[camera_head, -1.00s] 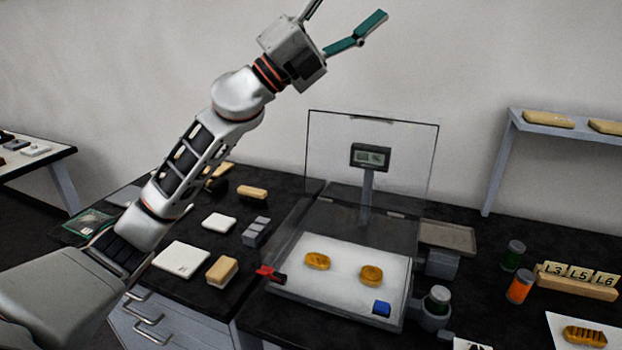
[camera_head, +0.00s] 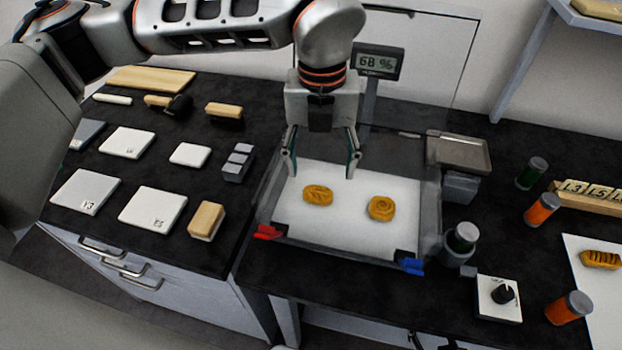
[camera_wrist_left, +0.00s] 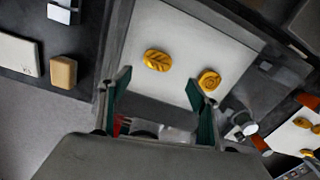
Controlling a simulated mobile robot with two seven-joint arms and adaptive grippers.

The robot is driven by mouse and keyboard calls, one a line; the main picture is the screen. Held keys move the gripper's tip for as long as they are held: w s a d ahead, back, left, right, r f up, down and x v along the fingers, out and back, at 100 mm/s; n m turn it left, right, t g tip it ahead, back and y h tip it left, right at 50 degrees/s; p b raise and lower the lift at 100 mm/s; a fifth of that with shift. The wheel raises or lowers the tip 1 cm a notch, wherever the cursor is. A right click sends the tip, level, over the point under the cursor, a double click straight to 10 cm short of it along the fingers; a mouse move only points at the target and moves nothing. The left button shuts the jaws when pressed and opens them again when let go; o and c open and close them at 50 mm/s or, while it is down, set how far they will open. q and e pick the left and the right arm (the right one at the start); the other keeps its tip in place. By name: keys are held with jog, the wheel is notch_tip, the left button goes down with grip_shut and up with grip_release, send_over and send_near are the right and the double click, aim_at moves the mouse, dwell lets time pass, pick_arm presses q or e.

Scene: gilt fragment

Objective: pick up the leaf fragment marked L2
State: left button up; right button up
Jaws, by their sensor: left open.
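Two gold fragments lie on the white bed (camera_head: 345,232) of a clear-walled chamber. The left one (camera_head: 317,195) is oval with leaf-like ridges; it also shows in the wrist view (camera_wrist_left: 157,60). The right one (camera_head: 381,208) is rounder with a curl; it also shows in the wrist view (camera_wrist_left: 209,80). I cannot read an L2 mark on either. My left gripper (camera_head: 320,173) is open and empty, pointing down above the bed, over and slightly behind the left fragment in the head view. My right gripper is not in view.
A display (camera_head: 377,62) reading 68 % stands behind the chamber. Red (camera_head: 268,232) and blue (camera_head: 411,265) pieces sit at its front corners. White tiles (camera_head: 152,208) and a wooden block (camera_head: 206,221) lie left. Jars, a tile rack (camera_head: 590,197) and another gold fragment (camera_head: 600,259) are right.

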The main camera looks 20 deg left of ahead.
aim_at(318, 191)
pick_arm(q)
jog(key=shift+a+f, duration=0.25)
jog(key=shift+f, duration=0.1)
notch_tip(318, 191, down, 2)
jog(key=shift+s+f, duration=0.1)
jog(key=shift+f, duration=0.1)
jog(key=f, duration=0.5)
jog(key=shift+w, duration=0.25)
jog(key=shift+r, duration=0.1)
jog(key=c, duration=1)
